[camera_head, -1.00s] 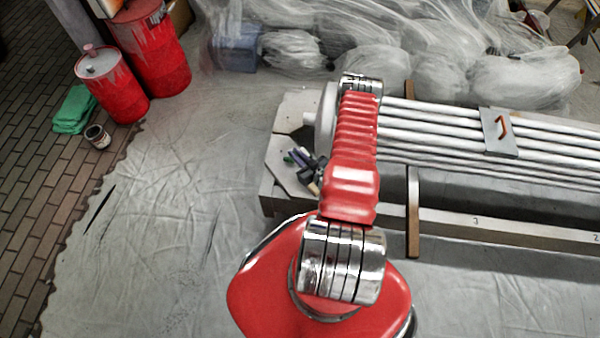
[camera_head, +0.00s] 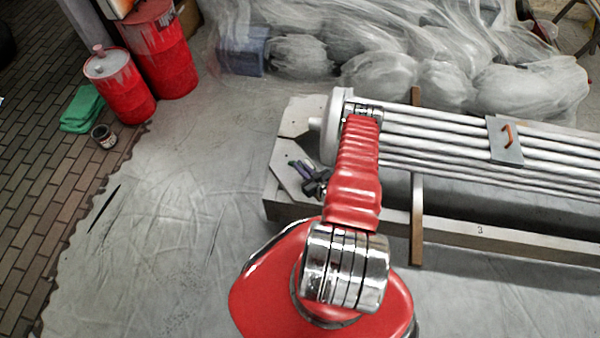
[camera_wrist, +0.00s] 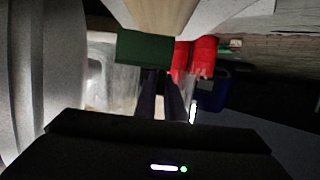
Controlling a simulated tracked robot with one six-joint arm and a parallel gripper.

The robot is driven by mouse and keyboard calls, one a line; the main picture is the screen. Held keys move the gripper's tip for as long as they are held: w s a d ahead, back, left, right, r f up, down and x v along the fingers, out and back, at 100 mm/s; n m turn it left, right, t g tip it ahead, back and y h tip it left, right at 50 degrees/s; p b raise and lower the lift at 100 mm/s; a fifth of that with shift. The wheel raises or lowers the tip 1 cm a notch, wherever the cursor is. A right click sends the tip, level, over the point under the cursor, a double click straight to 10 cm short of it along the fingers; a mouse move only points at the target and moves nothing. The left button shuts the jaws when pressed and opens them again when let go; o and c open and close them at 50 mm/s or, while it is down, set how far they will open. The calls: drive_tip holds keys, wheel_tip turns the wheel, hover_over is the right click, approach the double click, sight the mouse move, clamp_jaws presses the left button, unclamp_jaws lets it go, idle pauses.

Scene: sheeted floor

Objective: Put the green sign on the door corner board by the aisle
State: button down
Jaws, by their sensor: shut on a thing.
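The green sign (camera_wrist: 145,48) is a dark green rectangle at my fingertips in the wrist view. My gripper (camera_wrist: 160,92) is shut on it, with its dark fingers below the sign. In the head view my gripper (camera_head: 316,183) is small and dark, beside the left end of the tube bundle. A trace of green shows at its left, over a pale angled plate (camera_head: 287,178) at the left end of the long grey frame. I cannot tell whether the sign touches that plate. No door corner board can be told for certain.
The bundle of silver tubes (camera_head: 440,125) lies right of my arm, with a brown upright bar (camera_head: 417,225) in front. Red drums (camera_head: 160,55), a green cloth (camera_head: 82,108) and a small can (camera_head: 103,136) stand left. Plastic-wrapped heaps (camera_head: 400,75) fill the back. Sheeted floor at left is clear.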

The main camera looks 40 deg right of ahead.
drive_tip(key=shift+f, duration=2)
drive_tip(key=shift+f, duration=0.1)
drive_tip(key=c, duration=1.8)
unclamp_jaws()
drive_tip(key=shift+c, duration=0.2)
drive_tip(key=shift+v, duration=6.05)
